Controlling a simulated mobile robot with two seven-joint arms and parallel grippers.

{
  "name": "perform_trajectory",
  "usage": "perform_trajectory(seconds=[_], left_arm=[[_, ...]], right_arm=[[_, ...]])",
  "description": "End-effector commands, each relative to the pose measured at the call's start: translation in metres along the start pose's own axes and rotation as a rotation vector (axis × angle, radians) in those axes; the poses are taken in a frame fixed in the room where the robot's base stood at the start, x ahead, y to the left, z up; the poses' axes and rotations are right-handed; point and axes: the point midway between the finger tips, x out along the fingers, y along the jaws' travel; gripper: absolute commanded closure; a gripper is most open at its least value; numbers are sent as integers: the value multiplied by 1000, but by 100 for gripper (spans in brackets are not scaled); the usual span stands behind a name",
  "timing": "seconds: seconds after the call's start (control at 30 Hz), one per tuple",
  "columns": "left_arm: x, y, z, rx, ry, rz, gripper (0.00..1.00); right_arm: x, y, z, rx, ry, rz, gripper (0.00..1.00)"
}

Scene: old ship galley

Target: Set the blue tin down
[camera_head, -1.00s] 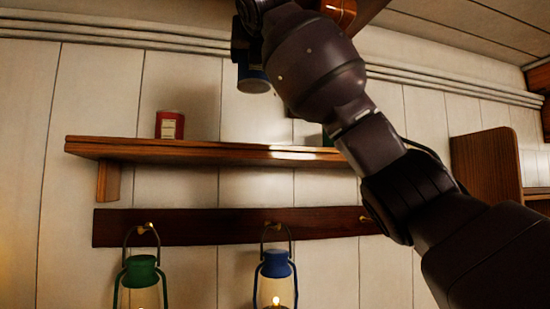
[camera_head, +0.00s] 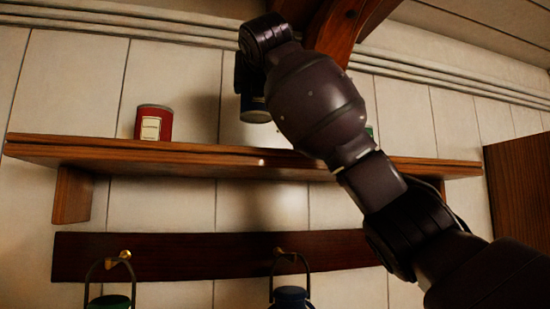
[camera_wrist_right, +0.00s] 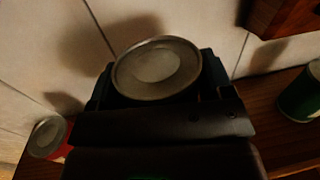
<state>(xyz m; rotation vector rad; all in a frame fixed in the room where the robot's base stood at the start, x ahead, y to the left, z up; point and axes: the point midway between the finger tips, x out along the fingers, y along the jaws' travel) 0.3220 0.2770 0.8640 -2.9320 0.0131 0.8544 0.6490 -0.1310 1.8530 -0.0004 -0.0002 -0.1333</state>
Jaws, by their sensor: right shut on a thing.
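The blue tin (camera_head: 255,110) hangs upright in my right gripper (camera_head: 241,82), partly hidden by my wrist in the head view. In the right wrist view its round grey lid (camera_wrist_right: 158,68) sits between the fingers of my right gripper (camera_wrist_right: 158,88), which is shut on it. The tin's bottom shows a little above the line of the wooden shelf (camera_head: 220,158), with wall visible between them. I cannot tell exactly how far it is from the shelf board. My left gripper is not in view.
A red tin (camera_head: 153,123) stands on the shelf to the left. A green tin (camera_wrist_right: 302,95) stands to the right, mostly hidden behind my arm in the head view. The shelf between them looks clear. Lanterns (camera_head: 291,297) hang from a peg rail (camera_head: 200,257) below.

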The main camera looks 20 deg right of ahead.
Motion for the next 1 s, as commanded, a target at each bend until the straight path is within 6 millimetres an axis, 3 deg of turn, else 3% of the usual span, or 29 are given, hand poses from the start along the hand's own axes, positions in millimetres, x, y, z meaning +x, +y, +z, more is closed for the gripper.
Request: perform_trajectory(seconds=[0.23,0.47,0.7,1.0], left_arm=[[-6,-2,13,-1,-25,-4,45],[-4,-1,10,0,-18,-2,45],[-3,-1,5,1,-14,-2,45],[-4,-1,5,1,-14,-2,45]], right_arm=[[1,0,-38,0,1,0,63],[0,0,-55,0,0,1,63],[1,0,-84,0,2,1,63],[0,0,-94,1,-1,0,63]])
